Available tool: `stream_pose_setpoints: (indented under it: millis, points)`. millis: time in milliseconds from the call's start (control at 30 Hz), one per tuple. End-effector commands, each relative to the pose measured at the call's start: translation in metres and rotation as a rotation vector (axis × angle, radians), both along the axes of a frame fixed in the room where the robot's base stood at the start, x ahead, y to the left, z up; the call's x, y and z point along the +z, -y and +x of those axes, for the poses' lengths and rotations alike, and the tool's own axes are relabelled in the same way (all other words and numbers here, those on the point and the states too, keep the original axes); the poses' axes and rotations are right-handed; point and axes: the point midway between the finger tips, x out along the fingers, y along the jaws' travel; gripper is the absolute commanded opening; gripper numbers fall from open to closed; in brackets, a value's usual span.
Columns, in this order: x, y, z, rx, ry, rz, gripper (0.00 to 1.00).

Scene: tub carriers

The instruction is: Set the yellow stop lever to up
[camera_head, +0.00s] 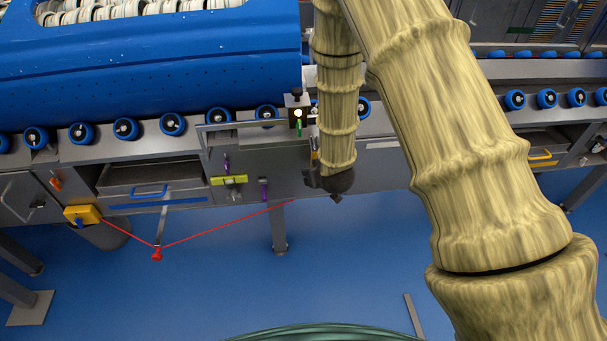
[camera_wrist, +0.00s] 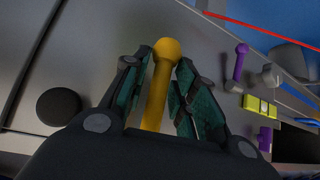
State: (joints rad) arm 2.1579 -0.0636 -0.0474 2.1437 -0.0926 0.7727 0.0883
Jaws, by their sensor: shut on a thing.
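The yellow stop lever (camera_wrist: 157,95) has a round yellow knob and stands between my two finger pads in the wrist view. My gripper (camera_wrist: 160,90) is shut on the lever's shaft, with the knob just beyond the fingertips. In the head view my gripper (camera_head: 327,182) is a dark shape against the grey front panel below the conveyor, mostly covered by my arm. Only a small yellow-orange patch beside my arm may be the lever there. The lever's base is hidden, and I cannot tell its exact setting.
Purple levers (camera_head: 263,189) and a yellow-green block (camera_head: 229,180) are left of my gripper. A red cord (camera_head: 220,225) runs from a yellow box (camera_head: 82,215). A black round knob (camera_wrist: 58,106) is on the panel. A blue tub (camera_head: 150,75) rests on the rollers above.

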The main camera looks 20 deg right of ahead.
Motion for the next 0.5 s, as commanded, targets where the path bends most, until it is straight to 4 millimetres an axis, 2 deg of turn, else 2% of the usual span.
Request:
stream_pose_setpoints:
  millis: [300, 333, 367, 500]
  points:
    - [0.0, 0.0051, -0.0006, -0.007, -0.002, -0.004, 0.0]
    - [0.0, 0.0052, -0.0006, -0.007, -0.002, -0.004, 0.33]
    - [0.0, 0.0051, -0.0006, -0.007, -0.002, -0.004, 0.37]
    - [-0.0002, 0.0027, -0.0002, -0.004, -0.002, -0.004, 0.37]
